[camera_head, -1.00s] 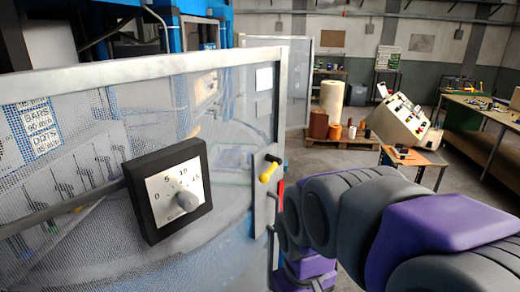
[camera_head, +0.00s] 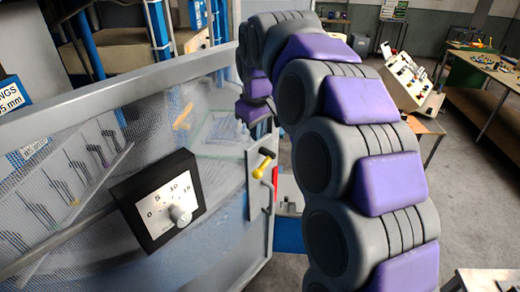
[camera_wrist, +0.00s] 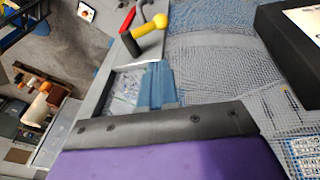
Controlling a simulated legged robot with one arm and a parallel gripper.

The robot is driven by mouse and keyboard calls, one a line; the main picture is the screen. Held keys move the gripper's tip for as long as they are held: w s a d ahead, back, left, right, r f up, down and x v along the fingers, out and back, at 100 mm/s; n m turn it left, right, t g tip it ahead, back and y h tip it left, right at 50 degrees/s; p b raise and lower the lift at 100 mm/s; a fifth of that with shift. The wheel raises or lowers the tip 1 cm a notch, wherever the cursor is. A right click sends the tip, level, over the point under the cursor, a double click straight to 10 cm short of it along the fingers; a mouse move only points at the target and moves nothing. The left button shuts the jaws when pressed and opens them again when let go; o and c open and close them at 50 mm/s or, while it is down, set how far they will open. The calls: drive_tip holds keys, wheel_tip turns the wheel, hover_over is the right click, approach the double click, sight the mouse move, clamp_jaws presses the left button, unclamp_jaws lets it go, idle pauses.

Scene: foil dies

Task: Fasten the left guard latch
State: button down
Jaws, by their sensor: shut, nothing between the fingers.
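The guard (camera_head: 110,88) is a mesh panel in a grey frame, filling the left of the head view. A yellow latch handle with a dark end (camera_head: 263,167) sits on a plate at the guard's right edge, with a red part (camera_head: 275,178) beside it. In the wrist view the yellow handle (camera_wrist: 150,27) and the red part (camera_wrist: 128,16) show at the top. My gripper (camera_head: 256,108) hangs from the bent arm above the latch, apart from it. Its purple and dark body (camera_wrist: 160,125) fills the bottom of the wrist view. It is shut and empty; its fingertips are not clear.
A black dial box (camera_head: 160,205) with a grey knob is on the guard's front. A sloped control console (camera_head: 405,88) and a workbench (camera_head: 480,75) stand at the back right. Bare floor (camera_head: 475,180) lies right of my arm.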

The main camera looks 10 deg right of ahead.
drive_tip(key=p, duration=0.2)
approach(259, 170)
drive_tip(key=x, duration=0.3)
drive_tip(key=w+x, duration=0.1)
drive_tip(key=x, duration=0.1)
drive_tip(key=shift+w+a, duration=0.1)
drive_tip(key=shift+a, duration=0.15)
drive_tip(key=shift+w+d+f, duration=0.1)
drive_tip(key=shift+d+f, duration=0.2)
drive_tip(key=shift+f, duration=0.3)
drive_tip(key=shift+f, duration=0.1)
